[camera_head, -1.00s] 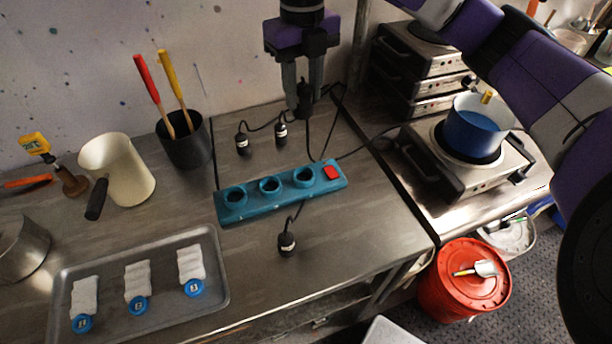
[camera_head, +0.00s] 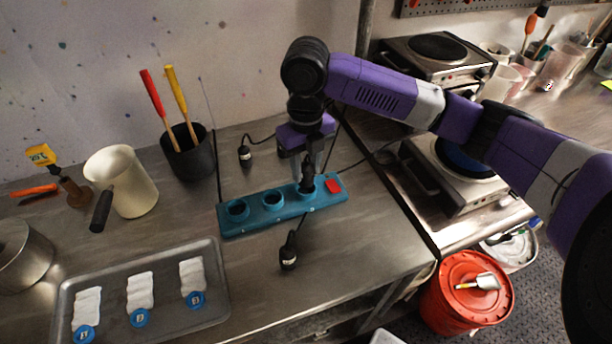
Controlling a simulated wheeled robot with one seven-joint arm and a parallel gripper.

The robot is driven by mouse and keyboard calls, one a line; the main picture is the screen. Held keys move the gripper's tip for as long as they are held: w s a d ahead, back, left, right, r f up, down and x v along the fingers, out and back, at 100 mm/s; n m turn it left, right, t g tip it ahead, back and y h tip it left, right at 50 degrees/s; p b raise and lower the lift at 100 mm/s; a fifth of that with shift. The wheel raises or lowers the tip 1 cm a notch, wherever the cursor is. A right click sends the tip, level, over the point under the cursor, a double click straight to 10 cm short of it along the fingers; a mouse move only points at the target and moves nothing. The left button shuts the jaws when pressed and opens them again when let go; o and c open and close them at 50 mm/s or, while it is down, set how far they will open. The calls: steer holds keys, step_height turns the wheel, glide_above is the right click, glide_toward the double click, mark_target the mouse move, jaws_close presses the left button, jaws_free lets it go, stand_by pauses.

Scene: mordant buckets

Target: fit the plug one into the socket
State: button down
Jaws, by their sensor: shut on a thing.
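My gripper (camera_head: 309,158) points down over the right end of the teal socket strip (camera_head: 255,226). It is shut on a black plug (camera_head: 307,176). The plug is upright at the right-hand round socket, close to the red switch (camera_head: 333,186). I cannot tell whether it is seated in the socket or just above it. The left socket (camera_head: 236,209) and middle socket (camera_head: 272,199) are empty. One black plug (camera_head: 244,155) stands behind the strip, and another (camera_head: 289,255) lies in front of it. Any markings on the plugs are too small to read.
A metal tray (camera_head: 221,300) with white bundles and blue tags lies front left. A cream jug (camera_head: 125,180) and a black tool pot (camera_head: 190,158) stand at left. A hotplate (camera_head: 455,195) is at right. Dark cables run around the strip.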

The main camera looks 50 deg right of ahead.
mark_target(306, 178)
steer(key=shift+f, duration=1.75)
steer(key=shift+f, duration=0.15)
steer(key=c, duration=1)
jaws_free()
